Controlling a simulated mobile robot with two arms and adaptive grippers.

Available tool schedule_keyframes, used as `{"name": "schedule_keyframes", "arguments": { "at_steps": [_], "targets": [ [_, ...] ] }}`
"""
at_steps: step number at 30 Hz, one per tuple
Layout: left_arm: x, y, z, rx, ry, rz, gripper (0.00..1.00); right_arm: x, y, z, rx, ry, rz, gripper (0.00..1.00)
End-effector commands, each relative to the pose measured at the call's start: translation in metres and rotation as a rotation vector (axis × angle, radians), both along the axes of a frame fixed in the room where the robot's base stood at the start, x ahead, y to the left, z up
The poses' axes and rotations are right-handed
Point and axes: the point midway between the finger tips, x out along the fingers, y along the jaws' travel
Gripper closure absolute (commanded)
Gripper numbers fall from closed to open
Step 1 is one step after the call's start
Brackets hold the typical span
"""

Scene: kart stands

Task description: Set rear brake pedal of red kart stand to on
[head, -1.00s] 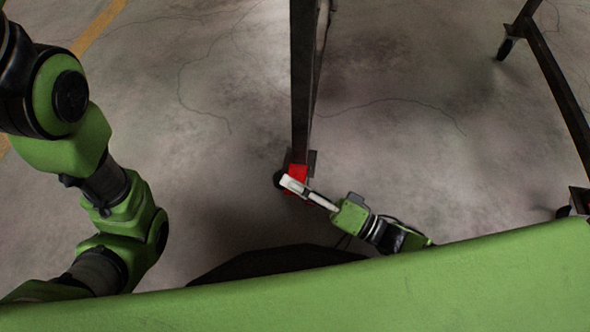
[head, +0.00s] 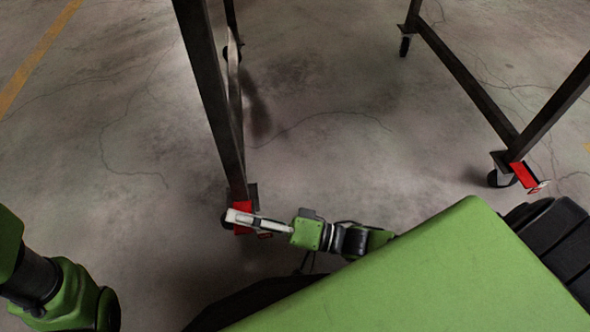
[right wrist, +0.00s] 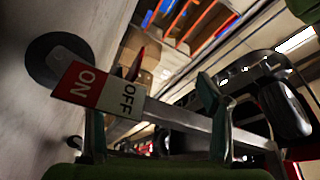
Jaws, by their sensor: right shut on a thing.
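A red brake pedal (head: 243,207) sits at the foot of a dark stand leg, left of centre in the head view. In the right wrist view its plate (right wrist: 97,87) shows a red ON half and a white OFF half, beside a black caster wheel (right wrist: 52,60). My right gripper (head: 233,215) is at this pedal and shut on it, partly covering it in the head view. In the right wrist view its fingers (right wrist: 155,105) stand on either side of the OFF end. Part of my left arm shows at lower left; its gripper is out of view.
A second red pedal (head: 525,175) with a white end sits by a caster (head: 500,179) at the right. The dark stand legs (head: 212,95) and a low rail (head: 466,86) bound the space. The concrete floor (head: 330,130) between them is clear.

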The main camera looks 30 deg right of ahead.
Motion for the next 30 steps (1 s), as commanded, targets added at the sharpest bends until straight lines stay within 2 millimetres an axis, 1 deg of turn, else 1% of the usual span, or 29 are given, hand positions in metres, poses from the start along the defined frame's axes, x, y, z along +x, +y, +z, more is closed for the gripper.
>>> {"name": "schedule_keyframes", "arguments": {
  "at_steps": [1,6,16,17,19,20,21,30],
  "targets": [
    [0.0,0.0,0.004,0.0,0.0,0.0,0.6,-0.002,0.0,0.019,0.028,-0.036,0.008,0.46],
    [0.0,0.0,0.009,0.001,0.0,0.0,0.6,-0.01,-0.009,0.019,0.025,-0.035,0.009,0.49],
    [0.0,0.0,0.017,0.001,0.0,0.0,0.6,-0.024,-0.027,0.019,0.023,-0.036,0.008,0.5],
    [0.0,0.0,0.018,0.001,0.001,0.001,0.6,-0.026,-0.029,0.019,0.024,-0.036,0.008,0.51],
    [0.0,0.0,0.019,0.001,0.001,0.001,0.6,-0.029,-0.032,0.019,0.025,-0.035,0.008,0.58],
    [0.0,0.0,0.02,0.001,0.001,0.001,0.6,-0.031,-0.034,0.019,0.025,-0.035,0.009,0.66],
    [0.001,0.0,0.021,0.001,0.001,0.001,0.6,-0.033,-0.036,0.018,0.025,-0.034,0.008,0.8],
    [0.001,0.0,0.026,0.001,0.001,0.001,0.6,-0.048,-0.052,0.013,0.022,-0.022,0.009,0.8]
  ]
}}
